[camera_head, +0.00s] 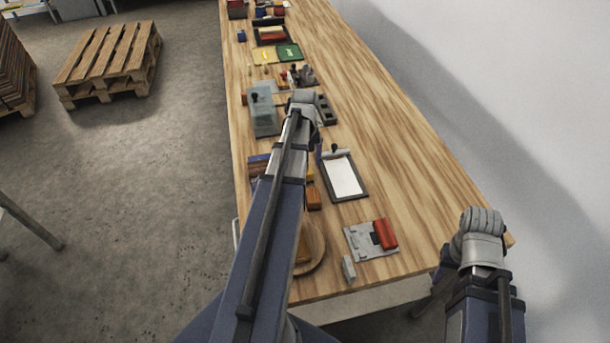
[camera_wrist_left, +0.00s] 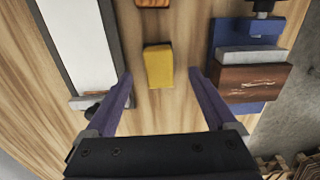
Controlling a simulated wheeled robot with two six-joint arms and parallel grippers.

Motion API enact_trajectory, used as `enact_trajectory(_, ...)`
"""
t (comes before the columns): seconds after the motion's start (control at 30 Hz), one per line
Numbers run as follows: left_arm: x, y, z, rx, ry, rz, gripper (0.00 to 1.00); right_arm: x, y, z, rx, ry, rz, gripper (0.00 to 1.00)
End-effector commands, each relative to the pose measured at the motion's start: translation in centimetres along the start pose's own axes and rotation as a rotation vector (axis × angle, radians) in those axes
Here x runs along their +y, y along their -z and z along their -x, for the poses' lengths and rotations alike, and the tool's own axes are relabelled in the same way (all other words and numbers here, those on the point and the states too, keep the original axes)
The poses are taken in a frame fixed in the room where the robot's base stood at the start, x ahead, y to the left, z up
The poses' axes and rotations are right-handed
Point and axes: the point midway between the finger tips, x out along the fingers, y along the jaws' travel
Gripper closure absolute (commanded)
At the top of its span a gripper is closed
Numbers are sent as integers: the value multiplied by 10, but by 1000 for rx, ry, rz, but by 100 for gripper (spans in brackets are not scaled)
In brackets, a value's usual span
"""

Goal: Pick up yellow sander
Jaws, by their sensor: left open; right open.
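The yellow sander (camera_wrist_left: 158,66) is a small block on the wooden table, upright in the left wrist view, between my left gripper's fingers in the picture. My left gripper (camera_wrist_left: 161,76) is open, one purple finger on each side, with gaps to the sander; its height above the table is hard to tell. In the head view, my left arm covers most of the sander, and only a yellow sliver (camera_head: 310,175) shows beside it. My right gripper (camera_head: 443,268) is at the table's near right corner, away from the sander, mostly hidden behind its wrist; no object shows in it.
An orange block (camera_head: 314,198) lies just nearer than the sander. A clipboard with white paper (camera_head: 344,177) is to its right. A blue item with a brown block (camera_wrist_left: 250,82) lies on its other side. A grey plate with a red piece (camera_head: 362,243) sits near the front.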

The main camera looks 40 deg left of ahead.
Motion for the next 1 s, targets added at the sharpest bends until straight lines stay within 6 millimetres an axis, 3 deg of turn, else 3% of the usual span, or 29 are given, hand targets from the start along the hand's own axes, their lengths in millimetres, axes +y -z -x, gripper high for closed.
enact_trajectory(0.03,1,1,-11,0,0,0,10,-1,1,-11,0,0,0,50)
enact_trajectory(0.3,2,2,-42,0,0,0,10,-4,2,-42,0,0,0,50)
enact_trajectory(0.6,1,2,-42,0,0,0,10,-4,2,-42,0,0,0,50)
enact_trajectory(1.0,1,2,-42,0,0,0,54,-4,2,-42,0,0,0,50)
